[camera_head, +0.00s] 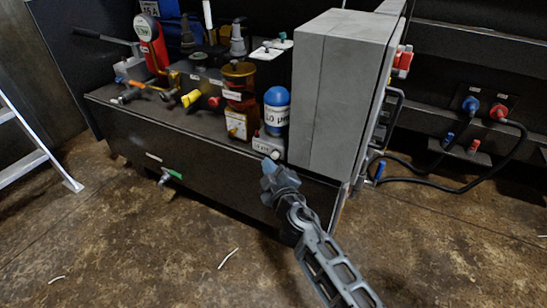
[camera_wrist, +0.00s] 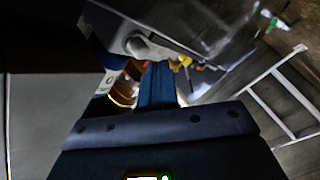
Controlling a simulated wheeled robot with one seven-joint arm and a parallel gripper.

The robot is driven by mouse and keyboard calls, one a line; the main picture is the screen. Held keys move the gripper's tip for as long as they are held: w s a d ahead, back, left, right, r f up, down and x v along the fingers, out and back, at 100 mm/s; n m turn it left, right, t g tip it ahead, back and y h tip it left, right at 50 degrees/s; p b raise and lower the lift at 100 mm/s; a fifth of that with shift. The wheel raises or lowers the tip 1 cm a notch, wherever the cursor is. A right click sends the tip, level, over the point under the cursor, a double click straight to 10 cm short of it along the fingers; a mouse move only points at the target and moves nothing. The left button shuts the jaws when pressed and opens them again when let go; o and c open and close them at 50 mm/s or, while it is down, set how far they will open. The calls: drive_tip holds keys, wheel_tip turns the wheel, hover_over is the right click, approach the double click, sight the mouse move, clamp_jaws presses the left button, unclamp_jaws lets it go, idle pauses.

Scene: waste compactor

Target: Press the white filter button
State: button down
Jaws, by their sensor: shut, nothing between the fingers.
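The white filter button (camera_head: 276,155) is a small round knob on the front of the grey filter block (camera_head: 262,143), below the blue-topped filter (camera_head: 277,98). In the wrist view a pale rounded knob (camera_wrist: 138,47), which looks like this button, stands out from a grey block just beyond the fingertips. My gripper (camera_head: 269,166) is shut and empty, with its tips just below and in front of the button in the head view. Its dark blue fingers (camera_wrist: 158,72) lie together in the wrist view. I cannot tell whether they touch the button.
A large grey cabinet (camera_head: 340,85) stands right of the filter. An amber-bowled filter unit (camera_head: 238,95), yellow and red knobs and a red gauge (camera_head: 152,38) stand to the left on the black bench (camera_head: 200,150). A ladder (camera_head: 22,160) is at far left. The floor in front is mostly clear.

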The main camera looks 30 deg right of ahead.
drive_tip(key=shift+w+d, duration=0.2)
drive_tip(key=shift+d, duration=0.05)
drive_tip(key=shift+w+d, duration=0.25)
drive_tip(key=shift+d, duration=0.1)
idle(0.8)
idle(0.4)
drive_tip(key=shift+s+a, duration=0.55)
drive_tip(key=shift+a, duration=0.15)
drive_tip(key=s+a+b, duration=0.1)
drive_tip(key=a, duration=0.1)
drive_tip(key=s+a, duration=0.2)
drive_tip(key=shift+b, duration=0.4)
idle(0.6)
